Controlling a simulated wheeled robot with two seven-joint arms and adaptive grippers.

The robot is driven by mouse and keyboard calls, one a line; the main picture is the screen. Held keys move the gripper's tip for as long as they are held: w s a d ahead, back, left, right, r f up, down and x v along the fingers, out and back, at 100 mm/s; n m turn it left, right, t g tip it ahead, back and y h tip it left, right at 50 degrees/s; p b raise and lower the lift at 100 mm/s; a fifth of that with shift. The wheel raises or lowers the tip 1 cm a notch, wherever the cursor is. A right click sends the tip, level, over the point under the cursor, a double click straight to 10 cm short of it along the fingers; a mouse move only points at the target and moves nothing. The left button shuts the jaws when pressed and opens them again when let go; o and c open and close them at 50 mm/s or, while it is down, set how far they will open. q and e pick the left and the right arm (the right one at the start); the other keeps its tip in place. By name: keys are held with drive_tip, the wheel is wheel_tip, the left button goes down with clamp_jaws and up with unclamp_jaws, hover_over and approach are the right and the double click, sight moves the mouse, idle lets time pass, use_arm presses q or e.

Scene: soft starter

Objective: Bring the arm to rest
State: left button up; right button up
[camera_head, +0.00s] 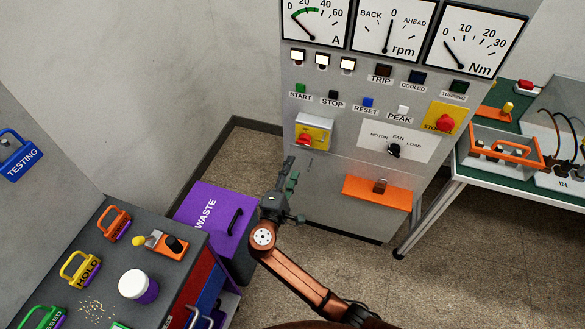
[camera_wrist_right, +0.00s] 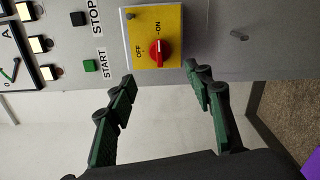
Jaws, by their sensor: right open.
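My right gripper (camera_head: 290,173) is in front of the lower left of the grey control cabinet (camera_head: 349,207), with my arm coming up from the bottom. In the right wrist view its two green-padded fingers (camera_wrist_right: 160,74) are spread apart with nothing between them. They face a yellow plate (camera_wrist_right: 142,14) with a red rotary switch (camera_wrist_right: 158,52) marked OFF and ON. The switch handle lines up with the ON mark. The plate and switch look clear of the fingers. My left gripper is not in view.
A purple WASTE bin (camera_head: 208,205) stands left of my gripper, beside a dark-topped cart (camera_head: 110,270) with tags and a white-lidded jar (camera_head: 137,284). A green-topped bench (camera_head: 505,178) stands at right. Floor is open at lower right.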

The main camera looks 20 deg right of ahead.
idle(0.3)
